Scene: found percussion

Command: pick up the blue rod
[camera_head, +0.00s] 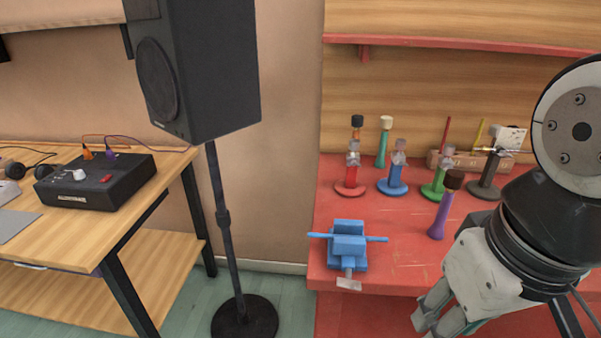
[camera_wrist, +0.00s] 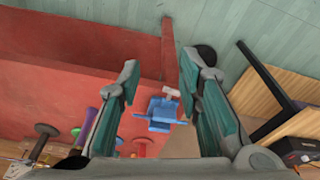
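The blue rod (camera_head: 376,239) lies level across the jaws of a blue vise (camera_head: 347,259), its two ends sticking out left and right. The vise stands near the front edge of the red workbench (camera_head: 410,270). In the wrist view the rod (camera_wrist: 140,116) and vise (camera_wrist: 163,107) show beyond and between my fingers. My gripper (camera_wrist: 158,64) is open and empty, its fingers wide apart, with no contact on the rod. In the head view my gripper (camera_head: 433,318) is at the bottom, right of the vise, partly cut off by the frame.
A purple handled tool (camera_head: 441,215) stands right of the vise. Several coloured stands, one with a red base (camera_head: 350,188) and one blue (camera_head: 392,186), stand behind. A speaker on a pole (camera_head: 228,230) and a wooden table (camera_head: 150,210) are at left. Bench around the vise is clear.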

